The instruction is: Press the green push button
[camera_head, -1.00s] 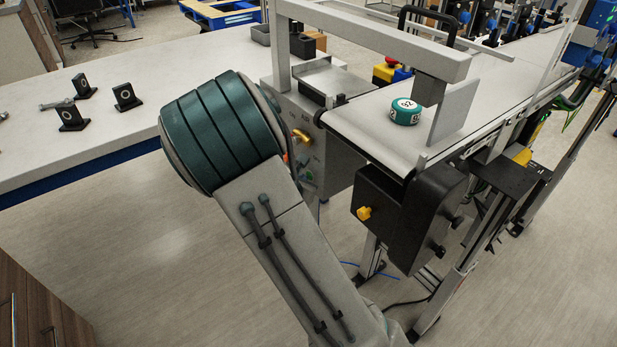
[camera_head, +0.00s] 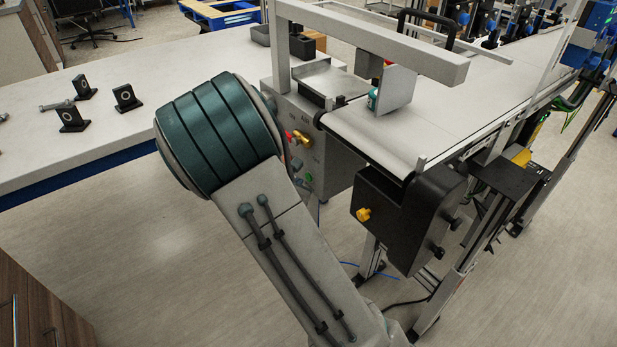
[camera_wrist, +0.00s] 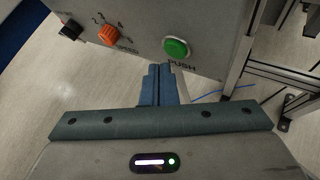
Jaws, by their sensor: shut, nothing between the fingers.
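The green push button (camera_wrist: 176,48) is round and sits on the grey control panel (camera_wrist: 205,22), with the word PUSH below it, in the wrist view. It also shows small and partly hidden beside my arm in the head view (camera_head: 308,179). My gripper (camera_wrist: 160,70) is shut and empty. Its fingertips appear just below and slightly left of the button in the wrist view. I cannot tell whether they touch the panel. In the head view my arm hides the gripper.
An orange knob (camera_wrist: 109,36) and a black knob (camera_wrist: 70,29) sit left of the button. A belt conveyor (camera_head: 440,120) carries a teal puck (camera_head: 373,98) beside a pusher plate (camera_head: 397,90). A white table (camera_head: 60,145) stands left. Metal frame posts (camera_wrist: 245,45) stand right of the panel.

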